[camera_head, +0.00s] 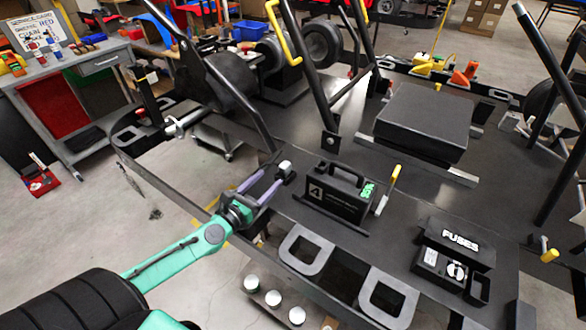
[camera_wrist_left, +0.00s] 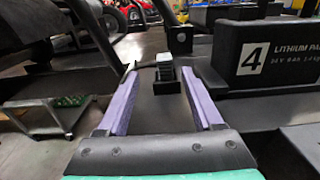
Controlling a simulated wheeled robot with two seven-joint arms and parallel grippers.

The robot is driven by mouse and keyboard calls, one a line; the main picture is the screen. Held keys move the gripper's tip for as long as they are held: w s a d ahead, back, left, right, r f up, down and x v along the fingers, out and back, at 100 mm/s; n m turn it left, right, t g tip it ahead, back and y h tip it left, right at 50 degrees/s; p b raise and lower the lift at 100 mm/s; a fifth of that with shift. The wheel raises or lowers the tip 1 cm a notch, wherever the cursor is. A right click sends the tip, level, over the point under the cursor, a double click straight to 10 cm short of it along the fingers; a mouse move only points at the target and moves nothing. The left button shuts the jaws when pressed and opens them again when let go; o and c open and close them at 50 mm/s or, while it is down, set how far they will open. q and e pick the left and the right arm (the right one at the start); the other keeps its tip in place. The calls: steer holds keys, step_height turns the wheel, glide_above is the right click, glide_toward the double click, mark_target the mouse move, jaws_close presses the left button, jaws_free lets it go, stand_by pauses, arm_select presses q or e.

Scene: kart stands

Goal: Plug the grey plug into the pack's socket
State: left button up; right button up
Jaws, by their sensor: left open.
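The grey plug (camera_head: 285,167) is a small dark block with a light grey top, upright on the black deck left of the pack. In the left wrist view the plug (camera_wrist_left: 166,74) stands between and about level with the purple fingertips, with gaps on both sides. My left gripper (camera_head: 273,180) is open and low over the deck, its fingers pointing at the plug. The pack (camera_head: 325,203) is a black box with a handle, a white "4" label and a green display; it also shows in the left wrist view (camera_wrist_left: 224,82). I cannot make out its socket. My right gripper is out of view.
A yellow-handled lever (camera_head: 394,174) stands right of the pack. A fuse box (camera_head: 440,262) sits at the front right. A black frame bar (camera_head: 313,80) rises behind the plug. The deck (camera_head: 262,205) has cut-out openings at its front edge. A grey cart stands at the left.

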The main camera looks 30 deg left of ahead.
mark_target(288, 162)
arm_select(q)
steer(key=w, duration=0.1)
steer(key=w+p, duration=0.1)
steer(key=w+r, duration=0.1)
steer(key=shift+w+d+r+p, duration=0.1)
steer(key=shift+w+d+p, duration=0.05)
steer(key=shift+d+p, duration=0.2)
steer(key=w, duration=0.2)
steer(key=w+d, duration=0.1)
steer(key=w, duration=0.4)
steer(key=shift+w+d+f+p, duration=0.1)
steer(key=shift+d+f+p, duration=0.2)
steer(key=shift+w+f, duration=0.15)
steer(key=shift+w, duration=0.2)
jaws_close()
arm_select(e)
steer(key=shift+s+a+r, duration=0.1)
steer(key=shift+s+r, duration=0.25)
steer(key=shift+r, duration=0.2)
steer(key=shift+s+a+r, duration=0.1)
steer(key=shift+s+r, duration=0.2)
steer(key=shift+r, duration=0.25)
